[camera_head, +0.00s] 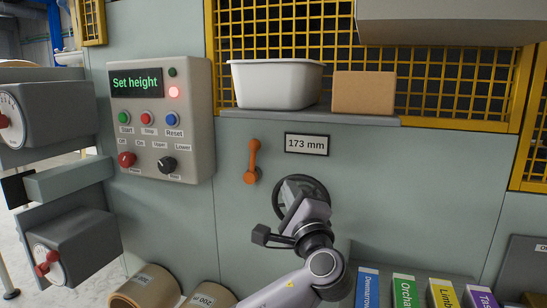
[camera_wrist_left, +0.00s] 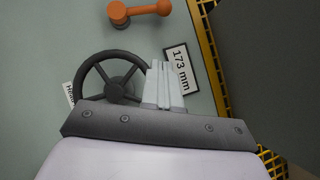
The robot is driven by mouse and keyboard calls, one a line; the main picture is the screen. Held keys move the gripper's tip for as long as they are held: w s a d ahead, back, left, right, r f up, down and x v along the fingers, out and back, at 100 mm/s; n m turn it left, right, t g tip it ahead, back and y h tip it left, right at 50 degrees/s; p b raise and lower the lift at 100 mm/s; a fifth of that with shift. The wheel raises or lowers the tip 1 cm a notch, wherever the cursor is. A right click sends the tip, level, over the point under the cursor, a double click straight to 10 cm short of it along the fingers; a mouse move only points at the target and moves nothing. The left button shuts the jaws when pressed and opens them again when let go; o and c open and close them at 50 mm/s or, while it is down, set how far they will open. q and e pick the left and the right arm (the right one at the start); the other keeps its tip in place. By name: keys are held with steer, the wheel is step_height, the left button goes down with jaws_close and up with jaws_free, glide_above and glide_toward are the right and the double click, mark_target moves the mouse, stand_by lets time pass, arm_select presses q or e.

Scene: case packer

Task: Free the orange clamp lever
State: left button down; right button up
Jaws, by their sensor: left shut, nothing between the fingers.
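The orange clamp lever (camera_head: 253,160) is on the grey-green machine panel, left of the 173 mm plate (camera_head: 307,145). It points up from its round pivot at the bottom. In the left wrist view the lever (camera_wrist_left: 145,11) lies across the top edge, clear of my fingers. My left gripper (camera_head: 297,187) is in front of the dark handwheel (camera_head: 322,187) and hides part of it. Its fingers (camera_wrist_left: 166,84) are shut and empty, beside the handwheel (camera_wrist_left: 110,68) in the wrist view. Whether they touch the wheel or panel, I cannot tell. My right gripper is in neither view.
A control box (camera_head: 202,115) reading "Set height" sticks out left of the lever. Above, a shelf (camera_head: 300,117) holds a white tub (camera_head: 277,84) and a cardboard box (camera_head: 363,92). Rolls (camera_head: 147,288) and coloured binders (camera_head: 404,290) stand below. The panel around the lever is clear.

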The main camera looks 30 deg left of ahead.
arm_select(q)
steer(key=shift+s, duration=0.1)
steer(key=p, duration=0.3)
glide_toward(253, 160)
steer(key=w+a+r, duration=0.2)
steer(key=w+r, duration=0.2)
steer(key=w, duration=0.2)
steer(key=shift+s+a+r, duration=0.2)
steer(key=shift+a+r, duration=0.1)
steer(key=shift+a, duration=0.05)
